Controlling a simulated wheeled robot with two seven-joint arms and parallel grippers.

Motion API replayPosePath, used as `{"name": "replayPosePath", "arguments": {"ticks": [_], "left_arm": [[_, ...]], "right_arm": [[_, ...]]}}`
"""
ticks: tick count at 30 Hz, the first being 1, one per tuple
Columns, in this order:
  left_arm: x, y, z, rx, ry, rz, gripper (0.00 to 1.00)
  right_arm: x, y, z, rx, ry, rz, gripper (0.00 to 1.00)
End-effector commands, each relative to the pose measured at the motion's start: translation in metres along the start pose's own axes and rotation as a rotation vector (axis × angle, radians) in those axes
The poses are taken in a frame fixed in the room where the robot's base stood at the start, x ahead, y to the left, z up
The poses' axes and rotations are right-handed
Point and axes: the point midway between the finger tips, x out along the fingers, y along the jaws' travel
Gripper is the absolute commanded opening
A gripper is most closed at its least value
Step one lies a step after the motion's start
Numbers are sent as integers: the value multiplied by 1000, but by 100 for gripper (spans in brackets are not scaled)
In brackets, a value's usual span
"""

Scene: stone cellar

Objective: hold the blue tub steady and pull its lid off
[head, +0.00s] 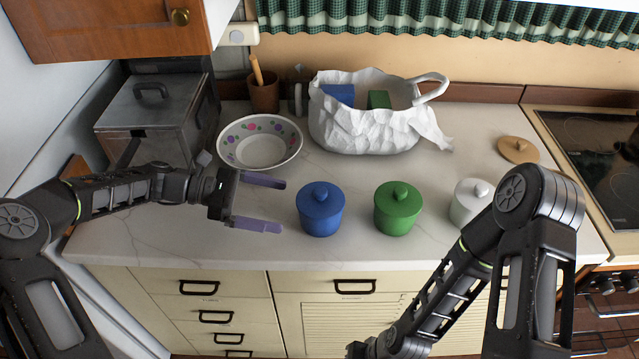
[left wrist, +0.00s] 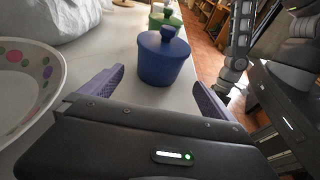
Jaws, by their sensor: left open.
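The blue tub (head: 320,216) stands upright on the white counter, with its blue lid (head: 321,196) and round knob on top. In the left wrist view the tub (left wrist: 165,66) is ahead, between the lines of the two fingers, with its lid (left wrist: 165,42) seated. My left gripper (head: 262,204) is open and empty, to the left of the tub, its purple fingers pointing at it and apart from it. It also shows in the left wrist view (left wrist: 158,92). My right arm comes in at the lower right of the head view; its gripper is not in view.
A green tub (head: 397,210) and a white tub (head: 469,203) stand right of the blue one. Behind are a patterned bowl (head: 260,146) and a white bag-like basket (head: 365,128) holding blue and green items. A wooden lid (head: 518,149) lies near the stove (head: 590,150).

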Motion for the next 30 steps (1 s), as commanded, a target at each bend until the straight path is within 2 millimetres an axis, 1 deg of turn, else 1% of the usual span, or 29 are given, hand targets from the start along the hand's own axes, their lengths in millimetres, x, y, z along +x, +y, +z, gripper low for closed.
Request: {"name": "replayPosePath", "arguments": {"ticks": [12,17,23,30], "left_arm": [[1,0,0,1,1,0,100],[6,0,-1,1,1,-1,100],[25,0,-3,2,1,-1,100],[61,-1,-4,2,-1,-3,100]], "right_arm": [[0,0,1,0,-2,0,36],[3,1,0,0,-1,0,36],[10,3,-1,-2,2,-3,36],[25,7,-3,-5,6,-8,36]]}}
